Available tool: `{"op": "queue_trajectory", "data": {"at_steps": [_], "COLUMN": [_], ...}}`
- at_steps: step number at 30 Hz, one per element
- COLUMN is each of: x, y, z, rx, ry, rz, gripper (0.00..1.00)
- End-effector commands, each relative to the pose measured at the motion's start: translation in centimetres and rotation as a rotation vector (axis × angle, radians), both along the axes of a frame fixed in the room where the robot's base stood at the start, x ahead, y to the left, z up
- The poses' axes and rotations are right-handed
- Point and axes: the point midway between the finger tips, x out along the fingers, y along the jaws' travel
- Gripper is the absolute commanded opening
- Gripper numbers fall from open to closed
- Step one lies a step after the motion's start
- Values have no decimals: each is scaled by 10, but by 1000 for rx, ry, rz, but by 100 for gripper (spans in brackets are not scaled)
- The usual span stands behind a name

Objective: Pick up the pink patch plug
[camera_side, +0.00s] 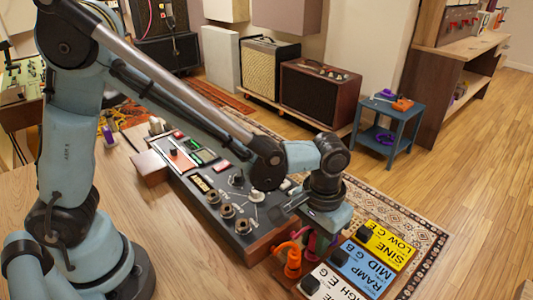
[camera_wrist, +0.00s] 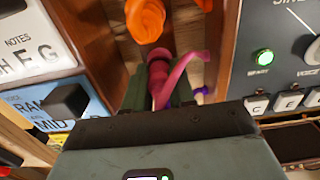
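The pink patch plug (camera_wrist: 158,72) stands between the two fingers of my gripper (camera_wrist: 160,92) in the wrist view, with its pink cable curving off to the right. The fingers flank it closely, but the gripper body hides its lower part, and I cannot tell whether they press on it. In the side view my gripper (camera_side: 318,222) points down at the right end of the synth panel, and only a bit of pink (camera_side: 309,242) shows below it.
An orange plug (camera_wrist: 145,20) stands just beyond the pink one, also in the side view (camera_side: 289,258). A purple piece (camera_wrist: 201,92) lies close on the right. Labelled blocks, yellow (camera_side: 385,243), blue (camera_side: 362,268) and white (camera_side: 330,285), flank one side, the synth panel (camera_side: 215,185) the other.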

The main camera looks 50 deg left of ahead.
Motion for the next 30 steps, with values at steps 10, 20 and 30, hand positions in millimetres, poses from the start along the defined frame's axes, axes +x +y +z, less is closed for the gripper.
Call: {"op": "queue_trajectory", "data": {"at_steps": [10,20,30], "x": [0,0,0], "y": [0,0,0], "z": [0,22,73], "rx": [0,0,0], "ry": [0,0,0], "rz": [0,0,0], "gripper": [0,0,0]}}
